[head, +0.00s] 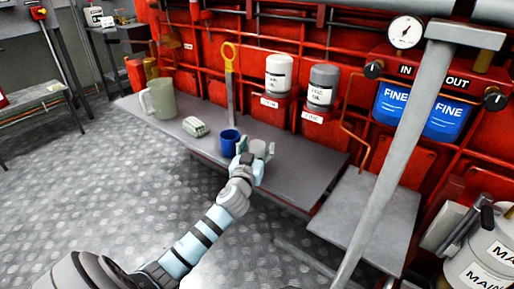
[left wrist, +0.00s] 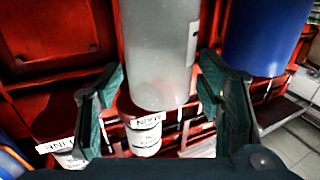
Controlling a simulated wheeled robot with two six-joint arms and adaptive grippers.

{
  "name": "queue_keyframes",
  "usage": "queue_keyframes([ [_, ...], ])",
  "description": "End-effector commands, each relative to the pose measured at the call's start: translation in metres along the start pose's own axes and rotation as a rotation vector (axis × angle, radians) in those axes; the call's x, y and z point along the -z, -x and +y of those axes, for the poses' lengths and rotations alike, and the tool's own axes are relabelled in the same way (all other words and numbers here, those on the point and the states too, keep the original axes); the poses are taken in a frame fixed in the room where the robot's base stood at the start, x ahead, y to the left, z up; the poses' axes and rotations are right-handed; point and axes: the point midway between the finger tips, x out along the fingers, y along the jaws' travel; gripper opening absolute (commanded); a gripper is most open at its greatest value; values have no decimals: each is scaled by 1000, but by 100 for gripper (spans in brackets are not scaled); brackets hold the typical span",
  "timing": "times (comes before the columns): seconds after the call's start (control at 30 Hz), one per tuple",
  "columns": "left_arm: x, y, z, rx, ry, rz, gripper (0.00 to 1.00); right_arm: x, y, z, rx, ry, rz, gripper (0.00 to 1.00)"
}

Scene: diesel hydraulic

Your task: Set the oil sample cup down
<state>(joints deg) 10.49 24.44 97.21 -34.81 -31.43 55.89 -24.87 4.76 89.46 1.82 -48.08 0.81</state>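The oil sample cup (head: 258,148) is a small pale grey, translucent cup near the front edge of the grey bench (head: 172,131). My left gripper (head: 257,153) has a finger on each side of it. Whether the cup's base touches the bench is hidden. My right gripper is not in view.
A blue mug (head: 230,142) stands just left of the cup. A yellow-handled tool (head: 230,75) stands behind. Bare bench lies right of the cup.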

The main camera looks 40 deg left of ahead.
Motion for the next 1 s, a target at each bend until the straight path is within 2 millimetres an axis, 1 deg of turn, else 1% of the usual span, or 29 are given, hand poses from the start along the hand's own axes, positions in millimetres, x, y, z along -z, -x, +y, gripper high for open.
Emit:
queue_keyframes([
  [0.23,2,0,0,0,0,0,61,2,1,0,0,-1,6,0],
  [0.27,3,0,0,0,0,0,61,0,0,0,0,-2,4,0],
  [0.33,3,8,0,-1,-1,-1,61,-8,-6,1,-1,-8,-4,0],
  [0.47,4,38,0,-2,-2,-2,61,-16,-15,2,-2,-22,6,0],
  [0.6,4,78,0,-1,0,-3,61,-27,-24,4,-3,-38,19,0],
  [0.7,3,101,0,-1,0,-2,61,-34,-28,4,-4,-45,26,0],
  [0.8,0,115,0,-1,-3,-7,61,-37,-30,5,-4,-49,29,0],
  [0.83,-5,118,0,0,-7,-19,61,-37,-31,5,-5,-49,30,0],
  [0.87,-14,119,-1,1,-15,-41,61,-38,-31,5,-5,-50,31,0],
  [0.93,-55,123,-3,0,-53,-139,61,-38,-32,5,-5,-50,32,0],
  [0.97,-80,126,-3,-4,-75,-200,61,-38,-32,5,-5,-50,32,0],
  [1.0,-120,134,-5,-13,-110,-297,61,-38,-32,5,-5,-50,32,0],
])
